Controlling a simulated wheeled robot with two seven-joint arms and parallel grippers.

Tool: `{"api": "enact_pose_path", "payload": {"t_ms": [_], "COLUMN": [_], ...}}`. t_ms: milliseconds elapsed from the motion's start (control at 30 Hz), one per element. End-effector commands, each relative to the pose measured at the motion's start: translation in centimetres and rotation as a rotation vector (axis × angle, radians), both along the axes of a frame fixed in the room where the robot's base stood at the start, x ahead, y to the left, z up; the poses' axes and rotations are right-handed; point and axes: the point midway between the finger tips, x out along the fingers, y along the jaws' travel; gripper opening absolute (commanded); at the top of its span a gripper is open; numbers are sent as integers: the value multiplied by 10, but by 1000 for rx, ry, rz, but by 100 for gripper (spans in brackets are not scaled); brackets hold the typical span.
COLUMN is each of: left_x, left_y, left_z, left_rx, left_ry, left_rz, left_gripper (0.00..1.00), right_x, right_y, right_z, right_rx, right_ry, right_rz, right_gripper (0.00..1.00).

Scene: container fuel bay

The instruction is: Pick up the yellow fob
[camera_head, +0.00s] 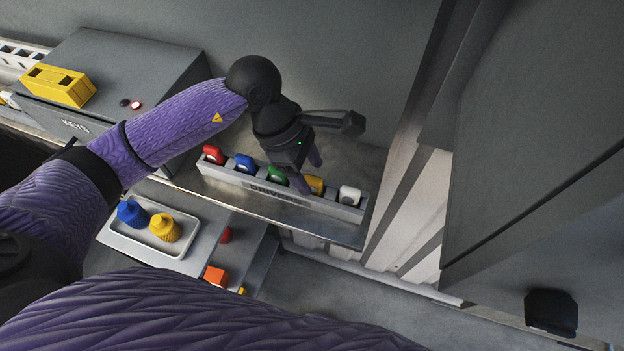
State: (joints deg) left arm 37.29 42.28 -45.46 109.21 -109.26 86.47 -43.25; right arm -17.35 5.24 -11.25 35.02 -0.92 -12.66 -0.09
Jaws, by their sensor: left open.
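The yellow fob (315,184) stands in a grey rack (232,178) marked DRIVERS, between a green fob (277,175) and a white fob (349,195). My left gripper (308,172) is open, pointing down right at the yellow fob. One finger is on the far side and the other is at the fob's near left edge, covering part of it. I cannot tell whether the fingers touch it. My right gripper is not in view.
A red fob (213,154) and a blue fob (245,163) share the rack. A KEYS box (150,75) stands left. A white tray (120,239) with blue and yellow containers lies below. A ribbed white wall (405,210) and a dark cabinet (530,130) rise on the right.

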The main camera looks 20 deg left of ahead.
Motion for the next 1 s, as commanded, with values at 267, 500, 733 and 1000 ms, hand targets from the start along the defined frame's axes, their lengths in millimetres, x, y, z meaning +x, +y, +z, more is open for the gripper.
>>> {"api": "enact_pose_path", "payload": {"t_ms": [267, 500, 733, 1000], "left_x": [0, -1, -1, -1], "left_y": [-10, -9, -9, -9], "left_z": [-23, -23, -23, -22], "left_rx": [0, -1, -1, -1], "left_ry": [-1, 0, 0, 0], "left_rz": [1, 1, 1, 1], "left_gripper": [65, 35, 0, 0], "right_x": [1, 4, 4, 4], "right_y": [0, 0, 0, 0], "right_z": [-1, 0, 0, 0], "right_rx": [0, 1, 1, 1], "right_ry": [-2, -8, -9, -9], "right_rz": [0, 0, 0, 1], "right_gripper": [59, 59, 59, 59]}}
